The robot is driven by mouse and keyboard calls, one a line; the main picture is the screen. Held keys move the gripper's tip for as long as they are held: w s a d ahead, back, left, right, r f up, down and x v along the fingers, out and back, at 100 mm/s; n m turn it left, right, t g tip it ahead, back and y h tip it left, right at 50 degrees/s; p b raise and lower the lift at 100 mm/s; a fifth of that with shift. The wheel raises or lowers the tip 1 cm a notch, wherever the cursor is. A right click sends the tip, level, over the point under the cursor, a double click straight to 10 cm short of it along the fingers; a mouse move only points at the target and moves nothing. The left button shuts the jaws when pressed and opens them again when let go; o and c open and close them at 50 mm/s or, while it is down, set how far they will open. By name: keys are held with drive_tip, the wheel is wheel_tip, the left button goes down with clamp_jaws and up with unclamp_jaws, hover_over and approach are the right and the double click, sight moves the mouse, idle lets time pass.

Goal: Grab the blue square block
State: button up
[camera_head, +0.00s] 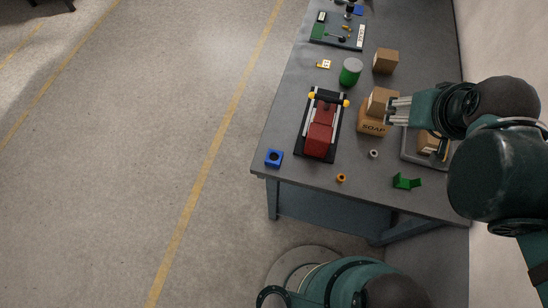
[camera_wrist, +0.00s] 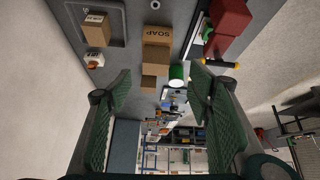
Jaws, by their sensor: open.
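The blue square block (camera_head: 274,158), with a dark round opening in its top, sits at the table's near left corner in the head view. I cannot make it out in the wrist view. My gripper (camera_head: 390,110) is well to the right of the block and higher in the picture, beside the stacked cardboard boxes. In the wrist view my gripper (camera_wrist: 158,84) has its two green finger pads spread wide, with nothing held between them.
A red vise-like device (camera_head: 320,138) stands between block and gripper. The SOAP box (camera_head: 371,126), a green can (camera_head: 350,76), a small orange ring (camera_head: 341,178), a grey ring (camera_head: 374,153) and a green bracket (camera_head: 406,182) are on the table. A grey tray (camera_head: 409,154) lies under my arm.

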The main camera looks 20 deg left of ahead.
drive_tip(key=w+a+f+n+g+b, duration=0.1)
drive_tip(key=w+a+f+n+g, duration=0.1)
drive_tip(key=a+f+n, duration=0.45)
drive_tip(key=n+g+b, duration=0.4)
drive_tip(key=n+g, duration=0.1)
drive_tip(key=n, duration=0.5)
approach(274, 158)
drive_tip(key=shift+f, duration=0.2)
drive_tip(key=shift+d, duration=0.1)
drive_tip(key=shift+f, duration=1.3)
drive_tip(key=shift+f, duration=0.1)
drive_tip(key=shift+s+a+f+b, duration=0.1)
drive_tip(key=shift+f+b, duration=0.1)
drive_tip(key=shift+f, duration=0.65)
drive_tip(key=shift+a+f+b, duration=0.1)
drive_tip(key=shift+f+b, duration=0.1)
drive_tip(key=shift+f, duration=0.6)
drive_tip(key=shift+a+f+b, duration=0.1)
drive_tip(key=shift+f+b, duration=0.1)
drive_tip(key=shift+f, duration=0.65)
drive_tip(key=shift+c, duration=0.4)
